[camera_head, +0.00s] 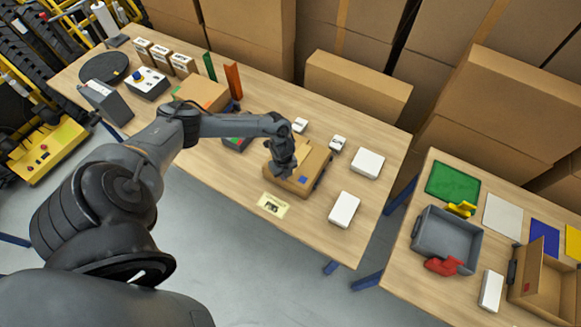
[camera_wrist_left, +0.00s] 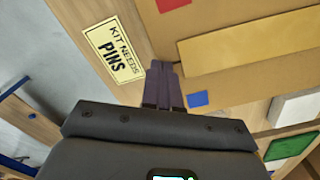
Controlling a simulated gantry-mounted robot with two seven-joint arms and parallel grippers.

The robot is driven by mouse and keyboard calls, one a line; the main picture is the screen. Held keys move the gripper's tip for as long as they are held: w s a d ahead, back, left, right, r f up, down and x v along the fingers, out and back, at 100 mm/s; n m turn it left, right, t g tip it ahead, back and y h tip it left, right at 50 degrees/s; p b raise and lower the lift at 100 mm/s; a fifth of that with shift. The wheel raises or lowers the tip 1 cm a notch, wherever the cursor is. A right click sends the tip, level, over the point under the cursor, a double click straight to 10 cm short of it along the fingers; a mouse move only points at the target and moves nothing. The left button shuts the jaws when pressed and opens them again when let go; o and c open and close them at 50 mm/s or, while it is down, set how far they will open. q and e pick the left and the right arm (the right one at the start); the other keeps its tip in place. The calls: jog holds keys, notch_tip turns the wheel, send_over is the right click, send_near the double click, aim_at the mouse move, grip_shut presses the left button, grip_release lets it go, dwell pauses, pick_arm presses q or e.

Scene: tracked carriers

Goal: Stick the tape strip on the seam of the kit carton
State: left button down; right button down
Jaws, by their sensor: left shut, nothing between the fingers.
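The kit carton (camera_head: 313,158) is a brown box, closed on top, on the middle table. It also fills much of the left wrist view (camera_wrist_left: 250,93), with a blue square on its top. A paler tan strip, which looks like the tape strip (camera_wrist_left: 250,42), lies across the carton top in the left wrist view. The seam cannot be made out beneath it. My left gripper (camera_head: 284,172) is over the carton's near left part. Its fingers (camera_wrist_left: 162,68) are shut, empty and just short of the strip in the wrist view. My right gripper is not in view.
A "KIT NEEDS PINS" card (camera_head: 272,206) lies at the table's near edge. White boxes (camera_head: 344,209) (camera_head: 367,163) stand right of the carton. A large brown carton (camera_head: 357,85) is behind. A second table holds a grey tote (camera_head: 446,240) and an open carton (camera_head: 541,285).

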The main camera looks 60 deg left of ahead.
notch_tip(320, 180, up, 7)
jog(key=p, duration=0.6)
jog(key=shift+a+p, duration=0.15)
jog(key=shift+p, duration=0.15)
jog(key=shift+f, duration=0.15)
